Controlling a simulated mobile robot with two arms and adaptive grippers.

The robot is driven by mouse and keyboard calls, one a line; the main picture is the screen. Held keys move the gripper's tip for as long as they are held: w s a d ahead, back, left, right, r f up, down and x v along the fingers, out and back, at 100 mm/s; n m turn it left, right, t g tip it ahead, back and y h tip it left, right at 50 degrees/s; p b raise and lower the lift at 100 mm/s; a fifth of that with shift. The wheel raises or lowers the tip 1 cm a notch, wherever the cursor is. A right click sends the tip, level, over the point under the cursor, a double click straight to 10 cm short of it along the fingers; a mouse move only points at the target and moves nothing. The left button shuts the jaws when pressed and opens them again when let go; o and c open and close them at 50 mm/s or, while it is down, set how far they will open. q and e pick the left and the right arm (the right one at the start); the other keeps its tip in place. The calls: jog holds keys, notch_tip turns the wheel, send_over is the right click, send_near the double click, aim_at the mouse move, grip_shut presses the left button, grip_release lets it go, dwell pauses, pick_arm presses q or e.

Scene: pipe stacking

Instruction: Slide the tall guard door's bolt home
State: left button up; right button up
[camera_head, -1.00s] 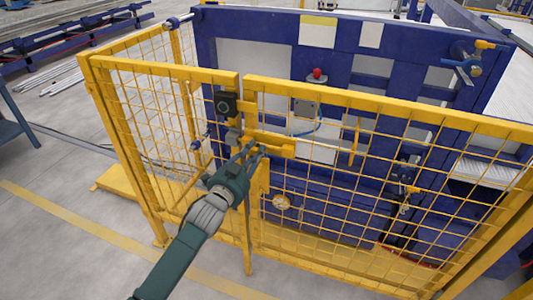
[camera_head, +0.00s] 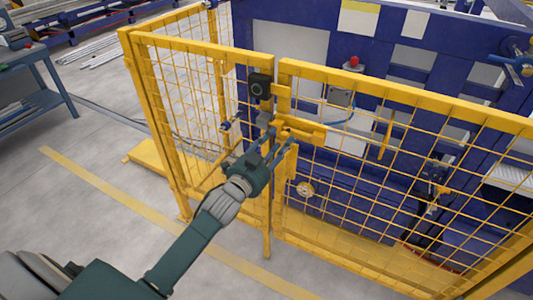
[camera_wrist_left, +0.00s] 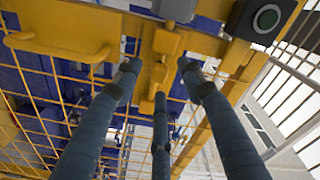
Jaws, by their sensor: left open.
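The yellow mesh guard door (camera_head: 400,98) stands upright beside a fixed mesh panel (camera_head: 200,45), with a narrow gap between their frames. The yellow bolt hardware (camera_head: 302,129) sits at this gap, below a black box. My left gripper (camera_head: 272,147) is open just below the bolt hardware. Its three fingers (camera_wrist_left: 158,70) spread around the yellow part's lower end; I cannot tell whether they touch it. My right gripper is out of view.
The black box with a round button (camera_head: 259,86) is close above my left gripper. A blue machine panel (camera_head: 285,15) stands behind the mesh. A blue workbench (camera_head: 35,100) is at the far left. The floor in front of the fence is clear.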

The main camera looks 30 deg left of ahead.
pick_arm(q)
jog(key=s, duration=0.8)
jog(key=shift+s+a, duration=0.25)
jog(key=shift+a, duration=0.2)
jog(key=s+a+f+n+g+y, duration=0.1)
jog(key=s+f+n+g, duration=0.15)
jog(key=f, duration=1.05)
jog(key=s+a+f+n+g, duration=0.1)
jog(key=s+f+g, duration=0.15)
jog(key=f, duration=0.95)
jog(key=s+d+f+n+g, duration=0.1)
jog(key=s+f+g, duration=0.1)
jog(key=s+f, duration=0.45)
jog(key=s+f+g, duration=0.2)
jog(key=s+f, duration=0.1)
jog(key=f, duration=0.7)
jog(key=s+d+f+n+g, duration=0.1)
jog(key=s+f+g, duration=0.1)
jog(key=s+f, duration=0.4)
jog(key=s+d+f+n+g, duration=0.1)
jog(key=s+f, duration=0.6)
jog(key=s, duration=1)
jog(key=s+d+f+n+g+b, duration=0.1)
jog(key=s+f+g, duration=0.4)
jog(key=s, duration=0.6)
notch_tip(320, 180, down, 2)
jog(key=shift+s+d+f+y, duration=0.15)
jog(key=shift+d+y, duration=0.15)
jog(key=shift+d, duration=0.45)
